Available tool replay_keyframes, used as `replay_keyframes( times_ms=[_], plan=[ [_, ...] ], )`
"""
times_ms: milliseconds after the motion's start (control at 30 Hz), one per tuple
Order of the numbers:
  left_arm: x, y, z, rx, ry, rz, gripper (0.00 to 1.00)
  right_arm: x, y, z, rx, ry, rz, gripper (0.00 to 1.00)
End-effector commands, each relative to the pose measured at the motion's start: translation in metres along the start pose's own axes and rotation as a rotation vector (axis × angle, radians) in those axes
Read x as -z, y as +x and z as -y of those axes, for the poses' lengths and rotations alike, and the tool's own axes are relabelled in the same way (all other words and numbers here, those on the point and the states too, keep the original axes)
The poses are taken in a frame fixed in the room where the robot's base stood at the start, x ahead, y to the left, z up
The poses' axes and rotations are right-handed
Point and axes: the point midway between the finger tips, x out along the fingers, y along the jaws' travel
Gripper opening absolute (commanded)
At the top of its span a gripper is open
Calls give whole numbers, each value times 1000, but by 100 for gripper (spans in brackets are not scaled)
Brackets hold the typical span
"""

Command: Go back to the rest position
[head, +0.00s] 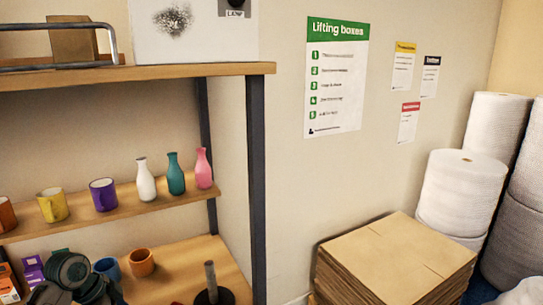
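Neither of my grippers shows in the head view, so I cannot see whether they are open or shut or hold anything. The task names no object. Ahead is a shelf unit (259,180) with a wooden top board. Its middle board holds a white bottle (146,184), a teal bottle (175,176), a pink bottle (203,170), a purple mug (103,195) and a yellow mug (52,205), all upright. An orange mug is cut off at the left edge.
The lower board holds an orange mug (141,262), a blue mug (107,268) and a dark upright rod on a base (213,284). Dark rounded shapes at bottom left are unclear. Stacked flat cardboard (400,255) stands right of the shelf, beside large wrapped rolls (462,190).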

Motion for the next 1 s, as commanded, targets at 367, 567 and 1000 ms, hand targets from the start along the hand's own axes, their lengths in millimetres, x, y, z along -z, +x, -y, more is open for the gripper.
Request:
replay_keyframes(
  times_ms=[367,567,1000],
  plan=[
    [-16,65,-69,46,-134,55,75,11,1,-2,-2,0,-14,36],
    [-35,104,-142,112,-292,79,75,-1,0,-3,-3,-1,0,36],
    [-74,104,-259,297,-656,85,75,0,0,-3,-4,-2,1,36]
  ],
)
